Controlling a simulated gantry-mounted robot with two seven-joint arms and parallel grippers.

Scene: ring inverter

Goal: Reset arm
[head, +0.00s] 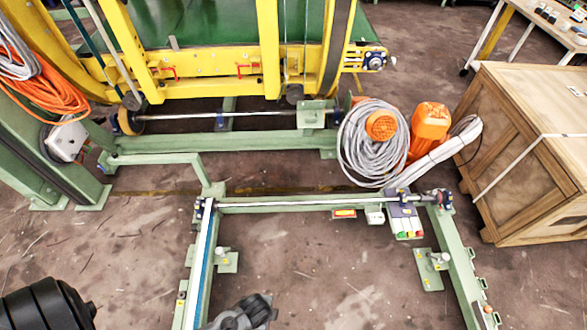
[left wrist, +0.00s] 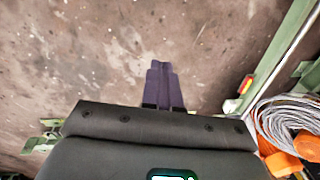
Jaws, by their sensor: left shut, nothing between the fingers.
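My left gripper (left wrist: 163,85) shows in the left wrist view, its two dark purple fingers pressed together with nothing between them. The fingers point over bare brown floor and touch nothing that I can see. The dark wrist body covers the lower middle of that view. In the head view, a black ribbed arm part of mine shows in the bottom left corner. A dark grey part of mine shows at the bottom edge, inside the green floor frame (head: 200,265); I cannot tell its fingers. I cannot make out my right gripper in either view.
A yellow machine (head: 200,65) stands at the back. A grey cable coil (head: 365,155) and orange motors (head: 430,122) lie behind the frame. A wooden crate (head: 535,135) stands right. A button panel (head: 405,222) sits on the frame's rear bar. Floor inside the frame is mostly clear.

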